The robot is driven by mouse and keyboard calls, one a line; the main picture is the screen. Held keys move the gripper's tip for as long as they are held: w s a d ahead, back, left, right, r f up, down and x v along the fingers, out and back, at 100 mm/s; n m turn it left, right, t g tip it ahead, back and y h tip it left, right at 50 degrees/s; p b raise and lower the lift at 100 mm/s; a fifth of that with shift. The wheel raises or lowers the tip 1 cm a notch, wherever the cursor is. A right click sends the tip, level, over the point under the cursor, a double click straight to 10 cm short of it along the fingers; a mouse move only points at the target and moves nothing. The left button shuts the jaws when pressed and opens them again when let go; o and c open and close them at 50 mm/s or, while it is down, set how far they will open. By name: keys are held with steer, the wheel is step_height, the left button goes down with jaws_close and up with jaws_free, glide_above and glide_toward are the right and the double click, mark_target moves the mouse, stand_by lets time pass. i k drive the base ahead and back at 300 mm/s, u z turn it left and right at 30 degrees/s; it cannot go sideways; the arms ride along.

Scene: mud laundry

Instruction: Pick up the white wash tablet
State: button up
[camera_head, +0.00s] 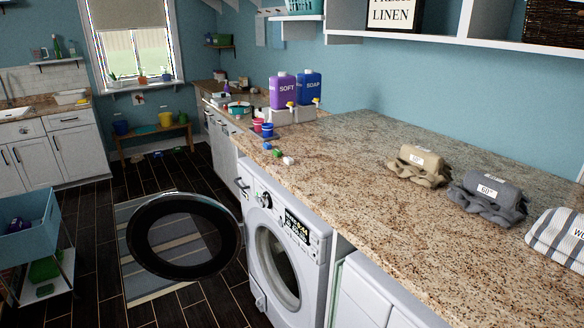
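The white wash tablet (288,160) is a small pale piece lying on the speckled granite counter (360,180), near its front edge above the washing machine. A green tablet (277,153) lies just behind it, and a blue tablet (267,146) lies a little further back, in a loose row. The tablets are small in this view, so fine detail cannot be told. My gripper is not in view.
The washing machine (310,240) stands below, its round door (182,235) swung open over the floor. Purple (284,90) and blue (309,88) dispensers stand behind the tablets. Beige (418,166), grey (488,195) and striped (560,235) bundles lie right. Counter between is clear.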

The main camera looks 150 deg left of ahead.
mark_target(287, 159)
steer(key=u, duration=0.65)
steer(key=i, duration=0.15)
steer(key=u, duration=4.05)
